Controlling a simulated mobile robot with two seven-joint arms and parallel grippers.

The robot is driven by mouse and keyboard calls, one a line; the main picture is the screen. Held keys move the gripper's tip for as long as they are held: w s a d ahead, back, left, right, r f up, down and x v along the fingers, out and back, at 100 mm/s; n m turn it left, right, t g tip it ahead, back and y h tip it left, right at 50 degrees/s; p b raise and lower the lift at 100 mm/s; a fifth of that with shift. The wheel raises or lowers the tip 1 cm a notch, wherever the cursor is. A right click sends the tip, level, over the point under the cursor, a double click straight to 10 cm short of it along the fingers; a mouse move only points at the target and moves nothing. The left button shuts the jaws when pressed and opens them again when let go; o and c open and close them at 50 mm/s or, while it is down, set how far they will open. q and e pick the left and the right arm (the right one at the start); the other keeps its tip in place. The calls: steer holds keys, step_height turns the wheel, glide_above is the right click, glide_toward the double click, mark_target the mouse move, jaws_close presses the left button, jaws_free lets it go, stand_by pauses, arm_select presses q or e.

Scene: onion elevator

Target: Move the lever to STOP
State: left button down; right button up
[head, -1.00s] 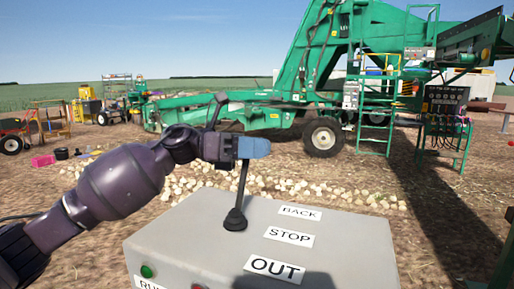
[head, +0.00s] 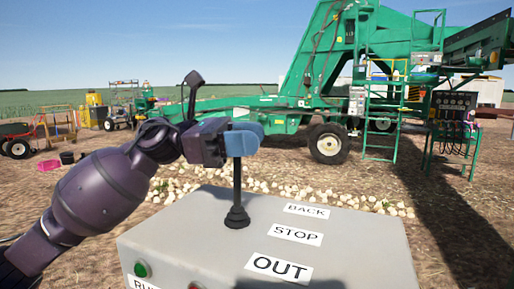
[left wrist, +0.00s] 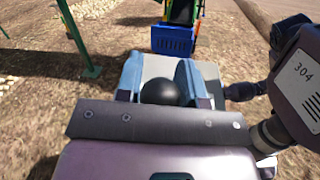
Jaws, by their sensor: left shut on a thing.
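The black lever (head: 237,182) rises from a round rubber boot on the grey control box (head: 180,232). Its stem stands close to upright, left of the STOP label (head: 295,233). The BACK label (head: 306,210) is on the far side and the OUT label (head: 279,267) on the near side. My left gripper (head: 245,140) is shut on the lever's top, its blue fingers hiding the knob in the head view. In the left wrist view the black ball knob (left wrist: 167,92) sits between the blue fingers. My right gripper is not in view.
A green button (head: 142,269) and a partly cut-off red button (head: 196,286) are on the box's near side. The green elevator machine (head: 330,80) stands beyond, with onions (head: 290,192) on the ground before it.

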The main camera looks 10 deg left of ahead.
arm_select(q)
steer(key=shift+s+m, duration=0.3)
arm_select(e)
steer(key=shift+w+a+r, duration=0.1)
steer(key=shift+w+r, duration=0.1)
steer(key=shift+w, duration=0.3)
arm_select(q)
steer(key=c, duration=0.8)
jaws_free()
steer(key=shift+o, duration=0.2)
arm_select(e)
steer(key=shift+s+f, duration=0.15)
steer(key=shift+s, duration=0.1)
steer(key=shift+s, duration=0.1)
arm_select(q)
steer(key=shift+a, duration=0.2)
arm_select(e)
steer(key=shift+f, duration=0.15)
